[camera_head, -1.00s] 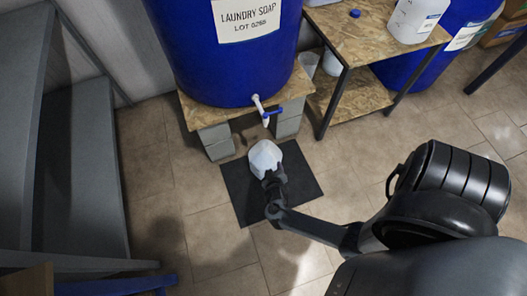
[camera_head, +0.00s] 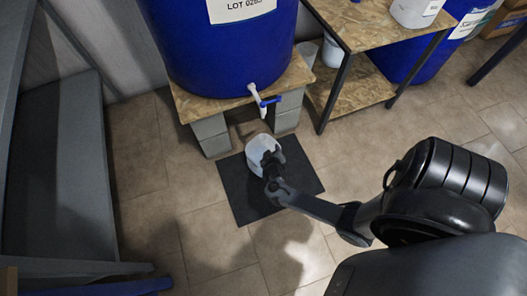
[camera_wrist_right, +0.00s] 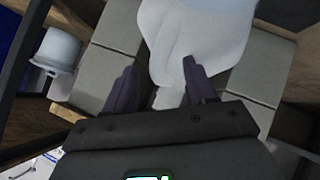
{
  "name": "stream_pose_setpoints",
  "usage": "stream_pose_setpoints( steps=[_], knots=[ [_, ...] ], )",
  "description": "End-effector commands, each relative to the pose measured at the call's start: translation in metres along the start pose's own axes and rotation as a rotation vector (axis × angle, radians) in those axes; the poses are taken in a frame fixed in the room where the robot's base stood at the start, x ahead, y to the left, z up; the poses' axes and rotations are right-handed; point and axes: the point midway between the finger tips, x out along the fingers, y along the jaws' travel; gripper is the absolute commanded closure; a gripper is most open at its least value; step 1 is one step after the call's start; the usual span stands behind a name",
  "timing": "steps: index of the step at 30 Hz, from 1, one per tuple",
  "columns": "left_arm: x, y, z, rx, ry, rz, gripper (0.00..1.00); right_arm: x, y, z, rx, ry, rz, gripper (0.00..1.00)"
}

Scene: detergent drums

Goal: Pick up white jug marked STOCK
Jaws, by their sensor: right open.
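A white jug (camera_head: 256,152) is at the black mat (camera_head: 244,196) below the blue drum's tap in the head view. No STOCK mark can be read on it. My right gripper (camera_head: 271,161) is at the jug, hiding part of it. In the right wrist view the jug (camera_wrist_right: 195,35) fills the top middle. My right gripper (camera_wrist_right: 160,78) is open there, its dark fingers on either side of the jug's narrow handle-like part. I cannot tell whether they touch it. My left gripper is not in view.
The blue drum (camera_head: 220,50) sits on a wooden-topped stand with grey blocks (camera_head: 211,134). Its tap (camera_head: 258,96) hangs just above the jug. A wooden shelf table (camera_head: 372,28) to the right bears another white jug (camera_head: 414,12). The tiled floor left of the mat is clear.

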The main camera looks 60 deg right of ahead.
Motion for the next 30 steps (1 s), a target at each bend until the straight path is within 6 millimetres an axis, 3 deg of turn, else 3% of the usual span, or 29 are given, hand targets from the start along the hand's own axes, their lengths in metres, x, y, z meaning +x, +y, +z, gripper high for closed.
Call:
stream_pose_setpoints(
  steps=[6,18,30],
  knots=[
    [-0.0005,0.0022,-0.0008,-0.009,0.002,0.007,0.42,0.0003,0.0002,-0.0002,0.000,-0.001,-0.001,0.44],
    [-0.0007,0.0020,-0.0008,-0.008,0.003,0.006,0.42,0.0003,0.0001,0.0001,0.000,-0.001,0.000,1.00],
    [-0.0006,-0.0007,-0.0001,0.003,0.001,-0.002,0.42,0.0004,0.0001,0.0002,-0.001,-0.001,0.000,1.00]
  ],
)
